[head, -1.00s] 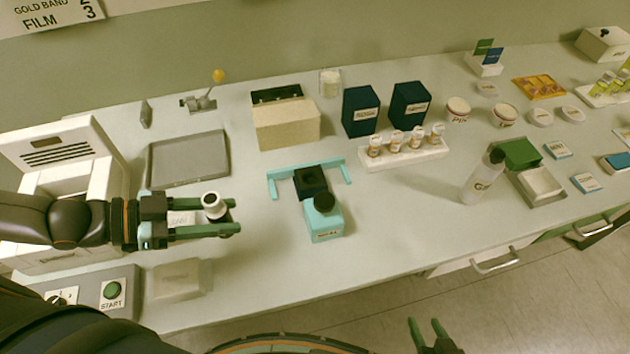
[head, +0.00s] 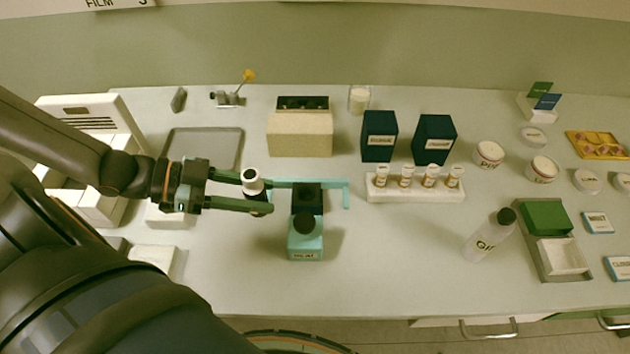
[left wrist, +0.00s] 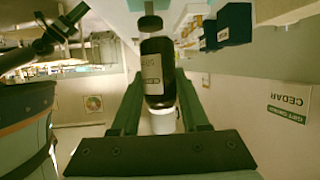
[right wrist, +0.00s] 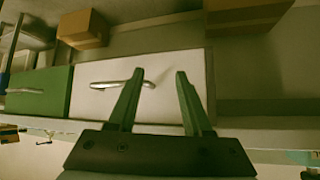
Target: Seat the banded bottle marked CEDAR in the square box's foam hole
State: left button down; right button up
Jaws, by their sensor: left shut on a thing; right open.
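My left gripper (head: 269,197) is shut on a dark bottle with a white cap (head: 252,182), held above the table. In the left wrist view the bottle (left wrist: 157,70) shows a pale label, too blurred to read; I cannot make out a band. Just right of the gripper in the head view is a small dark square box (head: 307,196) with a round opening, beside a teal bracket (head: 333,184). A teal block (head: 305,247) with a black round top and a label stands in front of it. My right gripper (right wrist: 163,76) is open and empty, facing drawer fronts.
A beige box (head: 300,137) and two navy boxes (head: 379,137) stand behind. A white rack (head: 413,191) holds several small bottles to the right. A CEDAR card (left wrist: 288,103) shows in the left wrist view.

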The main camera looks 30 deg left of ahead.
pick_arm(q)
jog(key=w+f+b, duration=0.2)
jog(key=w, duration=0.1)
jog(key=w+f+b, duration=0.1)
jog(key=w+f, duration=0.2)
jog(key=w, duration=0.1)
jog(key=w+d+f+b, duration=0.1)
jog(key=w+f+b, duration=0.1)
jog(key=w+f, duration=0.1)
jog(key=shift+w+b, duration=0.35)
jog(key=shift+w, duration=0.4)
jog(key=shift+w+d, duration=0.1)
jog(key=shift+w, duration=0.1)
jog(key=shift+w+d+f, duration=0.1)
jog(key=shift+w+f, duration=0.5)
jog(key=shift+f, duration=1.7)
jog(key=shift+f, duration=0.1)
jog(key=shift+c, duration=2)
grip_release()
